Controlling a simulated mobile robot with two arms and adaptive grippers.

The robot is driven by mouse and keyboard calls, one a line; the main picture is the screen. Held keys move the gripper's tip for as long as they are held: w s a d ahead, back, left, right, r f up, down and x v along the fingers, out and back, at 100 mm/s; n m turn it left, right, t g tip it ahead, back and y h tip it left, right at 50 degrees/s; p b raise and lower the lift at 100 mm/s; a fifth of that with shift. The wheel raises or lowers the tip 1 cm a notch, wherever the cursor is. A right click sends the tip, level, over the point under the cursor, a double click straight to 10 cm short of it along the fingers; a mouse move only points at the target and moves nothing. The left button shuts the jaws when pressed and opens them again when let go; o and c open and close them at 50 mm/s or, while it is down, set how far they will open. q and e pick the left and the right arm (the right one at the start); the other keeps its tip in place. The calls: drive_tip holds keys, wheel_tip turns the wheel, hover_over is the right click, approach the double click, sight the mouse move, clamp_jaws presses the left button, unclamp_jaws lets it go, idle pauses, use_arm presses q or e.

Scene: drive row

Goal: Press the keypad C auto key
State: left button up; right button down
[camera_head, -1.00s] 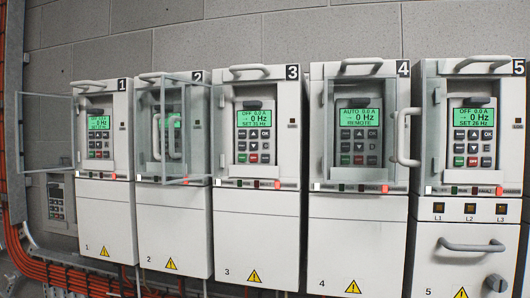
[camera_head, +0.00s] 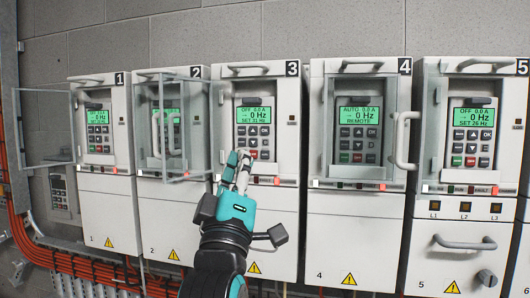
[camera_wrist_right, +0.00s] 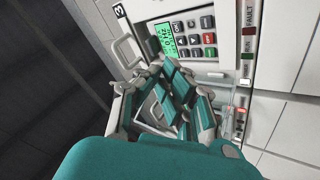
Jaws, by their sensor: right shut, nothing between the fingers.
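The keypad (camera_head: 262,131) on cabinet 3 has a green display reading OFF, 0.0 A, 0 Hz, SET 31 Hz. It also shows in the right wrist view (camera_wrist_right: 191,38), turned on its side. My right gripper (camera_head: 240,160), teal and grey, is shut and empty, with its fingertips at the lower left of this keypad. The fingers hide the lower left keys; a red key shows beside them. I cannot tell whether the fingertips touch. The right gripper (camera_wrist_right: 165,78) also fills the middle of the right wrist view.
Cabinet 2 (camera_head: 172,215) has a clear door standing out to the left of my right gripper. Cabinet 4 (camera_head: 355,230) has a clear cover with a handle (camera_head: 402,140) on its right. A bar handle (camera_head: 248,66) juts out above keypad 3.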

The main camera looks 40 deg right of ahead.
sight(255, 157)
drive_tip(key=shift+w, duration=0.1)
drive_tip(key=shift+w+d+p, duration=0.2)
drive_tip(key=shift+w+d, duration=1.2)
drive_tip(key=shift+d, duration=0.3)
drive_tip(key=shift+w+d+p, duration=0.15)
drive_tip(key=shift+w+d, duration=1.25)
drive_tip(key=shift+d, duration=0.25)
drive_tip(key=shift+w+d, duration=0.3)
drive_tip(key=shift+d, duration=0.05)
drive_tip(key=shift+w+d, duration=0.2)
drive_tip(key=shift+d, duration=0.05)
drive_tip(key=shift+a, duration=0.15)
drive_tip(key=shift+s+a, duration=0.45)
drive_tip(key=shift+s, duration=0.05)
drive_tip(key=shift+s+a, duration=1.6)
drive_tip(key=shift+a, duration=0.3)
